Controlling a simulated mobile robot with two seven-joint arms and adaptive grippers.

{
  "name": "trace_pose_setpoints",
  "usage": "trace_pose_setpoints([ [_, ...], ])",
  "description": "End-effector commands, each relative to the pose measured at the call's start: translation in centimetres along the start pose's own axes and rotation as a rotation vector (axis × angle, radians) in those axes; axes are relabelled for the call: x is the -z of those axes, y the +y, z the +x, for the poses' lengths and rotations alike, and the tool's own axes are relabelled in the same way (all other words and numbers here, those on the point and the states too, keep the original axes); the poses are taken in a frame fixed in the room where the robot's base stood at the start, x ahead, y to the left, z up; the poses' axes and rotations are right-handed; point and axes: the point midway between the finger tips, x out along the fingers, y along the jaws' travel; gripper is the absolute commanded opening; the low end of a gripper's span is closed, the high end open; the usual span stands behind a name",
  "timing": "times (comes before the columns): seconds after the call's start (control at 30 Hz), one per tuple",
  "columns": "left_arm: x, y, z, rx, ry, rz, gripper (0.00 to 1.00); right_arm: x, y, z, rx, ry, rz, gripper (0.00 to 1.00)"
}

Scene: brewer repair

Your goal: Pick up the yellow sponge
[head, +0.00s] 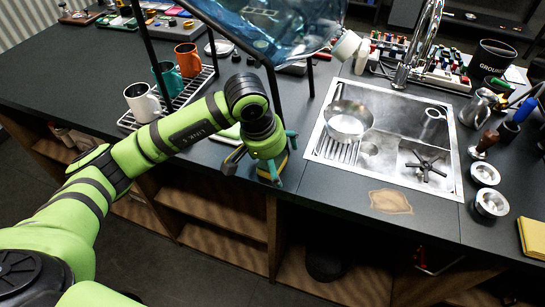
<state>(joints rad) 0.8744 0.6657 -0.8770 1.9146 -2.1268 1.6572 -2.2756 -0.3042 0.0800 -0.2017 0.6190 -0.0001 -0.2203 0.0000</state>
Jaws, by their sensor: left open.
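A yellow block (533,235) lies at the right edge of the counter, cut off by the frame. It looks like a sponge or a folded cloth; I cannot tell which. My left gripper (256,166) is open, pointing down over the counter's front edge, left of the sink. A small yellow and dark thing (281,162) shows just behind its fingers, mostly hidden, so I cannot tell what it is. I see nothing held in the fingers. My right gripper is not in view.
A sink (450,160) holds a metal pan (348,120). A large blue bottle (285,25) in a dark frame stands behind my left arm. Mugs stand on a rack (190,92) at left. Metal cups (491,203) stand right of the sink. The counter front beside a brown stain (390,201) is clear.

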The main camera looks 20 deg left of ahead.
Motion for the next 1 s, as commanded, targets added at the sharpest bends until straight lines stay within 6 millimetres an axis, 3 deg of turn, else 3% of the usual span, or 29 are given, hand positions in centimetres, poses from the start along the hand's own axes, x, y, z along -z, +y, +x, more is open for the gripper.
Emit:
trace_pose_setpoints([
  [0.2,-0.01,0.0,0.2,0.0,0.001,0.0,1.0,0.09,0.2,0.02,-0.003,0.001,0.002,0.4],
  [0.47,-0.01,0.02,0.17,-0.001,0.0,0.0,0.65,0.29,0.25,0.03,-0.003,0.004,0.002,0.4],
  [1.0,0.08,0.09,-0.09,-0.002,0.001,0.0,0.59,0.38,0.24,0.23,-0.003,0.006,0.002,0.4],
])
